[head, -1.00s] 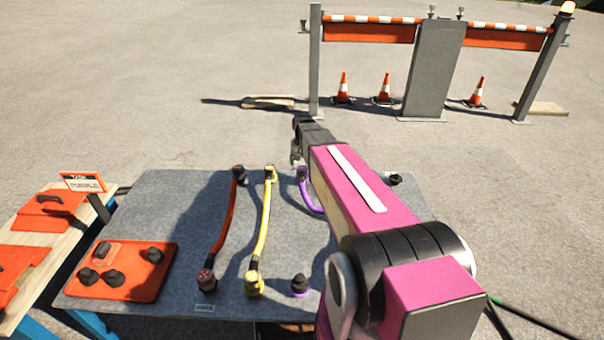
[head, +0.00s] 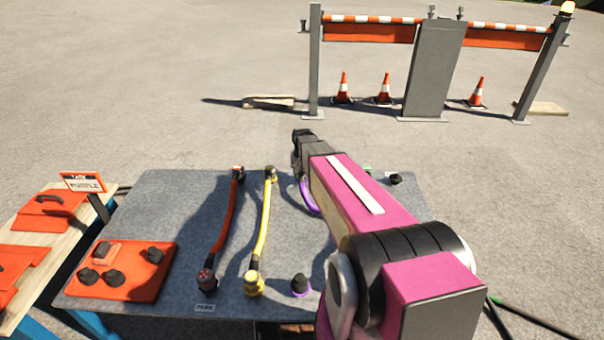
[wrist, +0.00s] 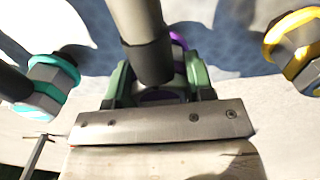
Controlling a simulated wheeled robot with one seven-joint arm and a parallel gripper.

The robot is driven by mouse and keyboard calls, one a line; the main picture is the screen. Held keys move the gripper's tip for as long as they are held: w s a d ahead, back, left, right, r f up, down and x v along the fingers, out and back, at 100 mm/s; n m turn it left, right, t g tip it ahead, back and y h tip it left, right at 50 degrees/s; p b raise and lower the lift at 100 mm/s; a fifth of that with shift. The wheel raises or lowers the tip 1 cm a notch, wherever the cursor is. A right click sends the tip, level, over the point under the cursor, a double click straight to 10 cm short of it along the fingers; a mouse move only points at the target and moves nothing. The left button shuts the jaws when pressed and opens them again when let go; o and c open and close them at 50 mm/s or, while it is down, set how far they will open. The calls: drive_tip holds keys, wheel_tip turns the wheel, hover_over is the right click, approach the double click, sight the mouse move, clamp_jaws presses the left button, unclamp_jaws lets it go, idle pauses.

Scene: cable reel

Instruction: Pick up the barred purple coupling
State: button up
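My gripper (head: 301,160) is low over the far edge of the grey table, at the far end of the purple cable (head: 309,197). Its head-view fingertips are hidden. In the wrist view, my gripper's green fingers (wrist: 160,86) stand on both sides of a purple-ringed coupling (wrist: 160,96). I see no clear gap, but cannot tell whether they press on it. A dark grey cylinder covers part of it, and no bar marking can be made out. Another purple-ringed coupling (head: 300,286) with a dark top stands at the table's near edge.
The yellow cable (head: 263,215) and red cable (head: 225,215) lie to the left. In the wrist view, a teal-ringed coupling (wrist: 50,80) is left of my fingers and a yellow-ringed coupling (wrist: 295,48) is right. An orange plate (head: 140,285) with dark knobs lies at the table's left.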

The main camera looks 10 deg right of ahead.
drive_tip(key=shift+c, duration=0.6)
drive_tip(key=shift+r, duration=0.15)
